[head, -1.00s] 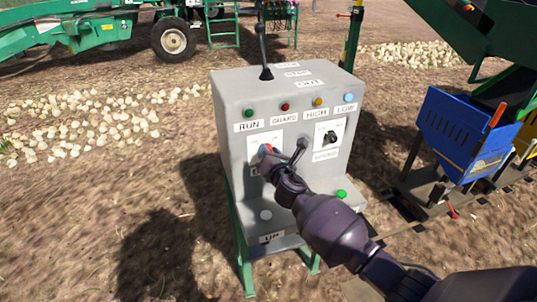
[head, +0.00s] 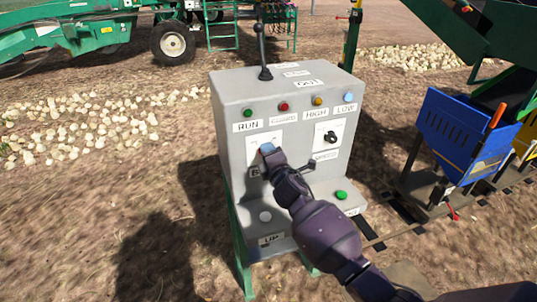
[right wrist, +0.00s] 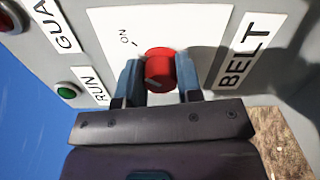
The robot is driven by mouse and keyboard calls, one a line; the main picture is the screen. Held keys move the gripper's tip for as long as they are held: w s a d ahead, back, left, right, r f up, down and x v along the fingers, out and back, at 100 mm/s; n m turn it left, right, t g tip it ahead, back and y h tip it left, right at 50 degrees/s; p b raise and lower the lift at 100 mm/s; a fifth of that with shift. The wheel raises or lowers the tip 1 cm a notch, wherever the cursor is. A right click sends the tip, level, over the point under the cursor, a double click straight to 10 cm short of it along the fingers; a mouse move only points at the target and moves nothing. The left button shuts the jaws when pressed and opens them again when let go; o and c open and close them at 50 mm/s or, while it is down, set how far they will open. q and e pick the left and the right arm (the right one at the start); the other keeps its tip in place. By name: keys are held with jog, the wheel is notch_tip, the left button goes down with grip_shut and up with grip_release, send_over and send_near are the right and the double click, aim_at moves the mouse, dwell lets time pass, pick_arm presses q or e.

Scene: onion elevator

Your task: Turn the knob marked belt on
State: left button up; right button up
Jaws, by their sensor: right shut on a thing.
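A grey control box (head: 235,160) stands in front of me with a white plate marked BELT on its front. In the right wrist view the red round knob (right wrist: 160,66) sits on that white plate (right wrist: 205,28), beside an ON mark. The word BELT (right wrist: 243,50) is on the right there. My right gripper (right wrist: 160,76) is shut on the red knob, one blue-grey finger on each side. In the head view my right gripper (head: 268,150) hides most of the knob. My left gripper is not in view.
A second black knob (head: 331,137) is to the right on the box. A black lever (head: 263,50) rises from its top. Buttons, including a green one (head: 341,195), lie on the lower ledge. A blue crate (head: 462,135) stands at the right.

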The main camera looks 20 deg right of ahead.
jog(key=shift+f+m, duration=0.1)
jog(key=shift+m, duration=0.7)
jog(key=o, duration=0.9)
jog(key=shift+o, duration=0.2)
jog(key=shift+s, duration=0.1)
jog(key=s, duration=1)
jog(key=shift+s+d, duration=0.15)
jog(key=shift+s, duration=0.2)
jog(key=shift+m, duration=0.3)
